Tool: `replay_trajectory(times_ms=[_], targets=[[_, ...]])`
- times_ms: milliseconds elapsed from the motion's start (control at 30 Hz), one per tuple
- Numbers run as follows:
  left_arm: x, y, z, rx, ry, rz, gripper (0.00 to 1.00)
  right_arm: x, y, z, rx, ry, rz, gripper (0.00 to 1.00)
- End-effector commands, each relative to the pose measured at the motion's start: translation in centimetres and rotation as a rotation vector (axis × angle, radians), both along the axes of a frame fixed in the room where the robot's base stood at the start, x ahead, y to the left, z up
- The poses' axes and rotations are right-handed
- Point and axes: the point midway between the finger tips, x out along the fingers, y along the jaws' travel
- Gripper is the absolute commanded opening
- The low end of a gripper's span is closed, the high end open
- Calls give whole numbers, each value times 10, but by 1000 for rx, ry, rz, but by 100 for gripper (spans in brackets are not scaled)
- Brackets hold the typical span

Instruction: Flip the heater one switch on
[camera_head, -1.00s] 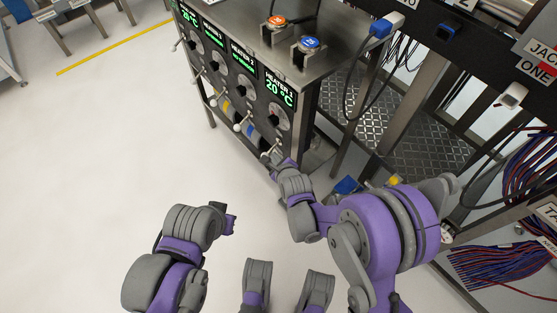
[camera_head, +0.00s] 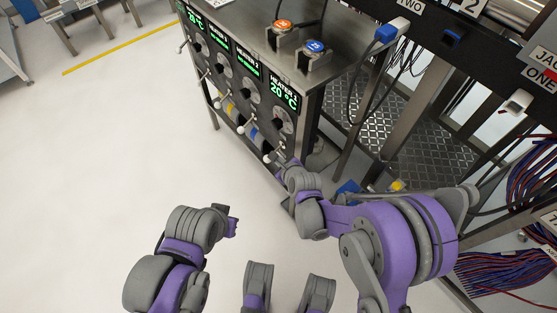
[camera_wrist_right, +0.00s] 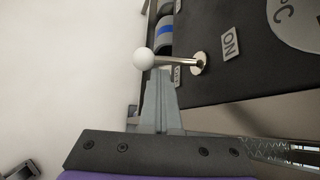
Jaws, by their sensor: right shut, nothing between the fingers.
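The heater one panel (camera_head: 284,97) is the nearest on the steel cabinet and reads 20 °C. Its switch is a metal lever with a white ball knob (camera_head: 267,159); in the right wrist view the ball (camera_wrist_right: 143,58) sticks out from the dark panel. An ON label (camera_wrist_right: 229,43) and a second, partly hidden label (camera_wrist_right: 177,75) flank the lever's base. My right gripper (camera_head: 281,160) is shut and empty, its tips (camera_wrist_right: 157,75) right by the lever near the ball; contact cannot be told. My left gripper (camera_head: 232,222) hangs over the floor, away from the cabinet; its jaws are unclear.
Other heater panels (camera_head: 246,90) with similar levers run along the cabinet to the far left. Orange (camera_head: 283,25) and blue (camera_head: 315,46) topped parts sit on the cabinet top. A frame with cables (camera_head: 520,185) stands at right.

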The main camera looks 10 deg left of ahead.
Motion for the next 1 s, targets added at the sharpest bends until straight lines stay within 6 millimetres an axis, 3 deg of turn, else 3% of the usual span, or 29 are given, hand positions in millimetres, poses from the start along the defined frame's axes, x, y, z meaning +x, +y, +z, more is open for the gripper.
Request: replay_trajectory(times_ms=[333,1000], targets=[[0,0,2,0,-1,0,0,1,-1,14,165,210,-2,0],[-1,0,7,0,-2,0,0,4,-3,30,160,205,1,0]])
